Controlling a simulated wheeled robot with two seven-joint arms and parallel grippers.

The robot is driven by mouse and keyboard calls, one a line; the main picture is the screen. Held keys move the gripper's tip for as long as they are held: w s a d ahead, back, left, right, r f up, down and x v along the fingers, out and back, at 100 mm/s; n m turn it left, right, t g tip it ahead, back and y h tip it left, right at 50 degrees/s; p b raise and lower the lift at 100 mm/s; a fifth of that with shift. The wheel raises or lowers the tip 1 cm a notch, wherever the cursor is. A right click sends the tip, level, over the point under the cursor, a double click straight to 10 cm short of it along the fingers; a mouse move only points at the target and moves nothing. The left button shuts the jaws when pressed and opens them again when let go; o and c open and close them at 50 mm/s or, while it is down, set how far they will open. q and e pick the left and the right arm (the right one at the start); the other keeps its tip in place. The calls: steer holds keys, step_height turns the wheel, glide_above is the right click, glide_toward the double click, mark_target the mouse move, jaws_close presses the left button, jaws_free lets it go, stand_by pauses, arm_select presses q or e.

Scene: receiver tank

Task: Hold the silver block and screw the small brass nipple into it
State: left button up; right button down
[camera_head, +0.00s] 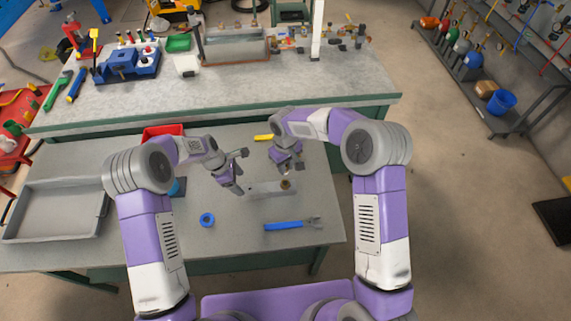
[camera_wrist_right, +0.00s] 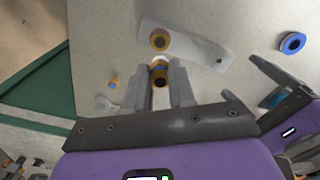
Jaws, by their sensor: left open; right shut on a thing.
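The silver block (camera_head: 266,190) lies flat on the grey bench. A brass-ringed port (camera_head: 285,184) is at its right end, and a small hole is at its other end. In the right wrist view the block (camera_wrist_right: 190,44) lies just beyond my fingertips. My left gripper (camera_head: 241,173) is open and empty by the block's left end. The right fingertips hide the nipple in the head view.
A blue tape roll (camera_head: 207,220) and a blue-handled wrench (camera_head: 290,226) lie in front of the block. A small brass piece (camera_wrist_right: 113,84) lies near a grey item. A grey tray (camera_head: 55,210) is left, a red bin (camera_head: 162,131) behind.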

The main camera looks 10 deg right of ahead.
arm_select(q)
steer(key=b+x, duration=0.4)
steer(key=x, duration=0.3)
steer(key=shift+d+f, duration=0.1)
steer(key=shift+f, duration=0.2)
arm_select(e)
glide_above(286, 184)
step_height(286, 184, down, 5)
steer(key=shift+w, duration=0.1)
arm_select(q)
steer(key=shift+c, duration=0.4)
jaws_close()
